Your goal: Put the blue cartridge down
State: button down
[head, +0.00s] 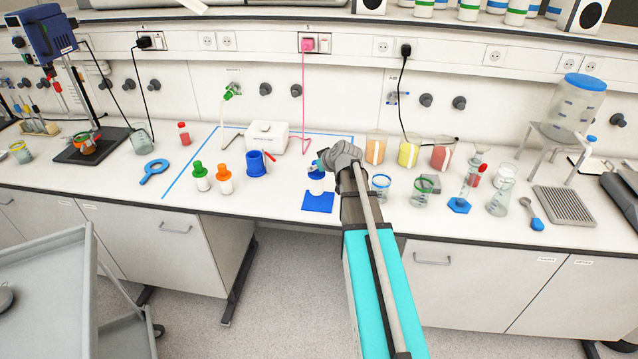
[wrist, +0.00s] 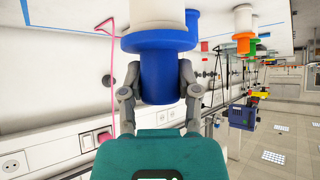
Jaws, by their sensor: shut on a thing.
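The blue cartridge (head: 316,184) has a white body and a blue top. It is upright over the blue square mat (head: 318,204) on the bench. My gripper (head: 321,168) is shut on its blue top from above. In the wrist view, which is upside down, the two fingers of my gripper (wrist: 158,88) press on both sides of the blue neck of the cartridge (wrist: 160,70). The white body's lower end is cut off there. I cannot tell whether the cartridge touches the mat.
Green-topped (head: 200,178) and orange-topped (head: 224,179) cartridges and a blue cup (head: 257,164) stand left of the mat. A white box (head: 267,137) is behind. Glass beakers (head: 380,187) stand close on the right. The bench's front edge is just before the mat.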

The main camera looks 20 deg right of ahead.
jog(key=shift+w+d+f+b, duration=0.35)
jog(key=shift+w+f+b, duration=0.1)
jog(key=shift+f, duration=0.2)
jog(key=shift+w+d+f+b, duration=0.3)
jog(key=shift+w+f+b, duration=0.15)
jog(key=shift+f, duration=0.2)
jog(key=shift+w+d+f+b, duration=0.15)
jog(key=shift+f+b, duration=0.85)
jog(key=shift+w+d+f+b, duration=0.1)
jog(key=shift+f+b, duration=0.9)
jog(key=shift+f, duration=0.15)
jog(key=shift+c, duration=1.7)
grip_release()
jog(key=shift+r, duration=0.2)
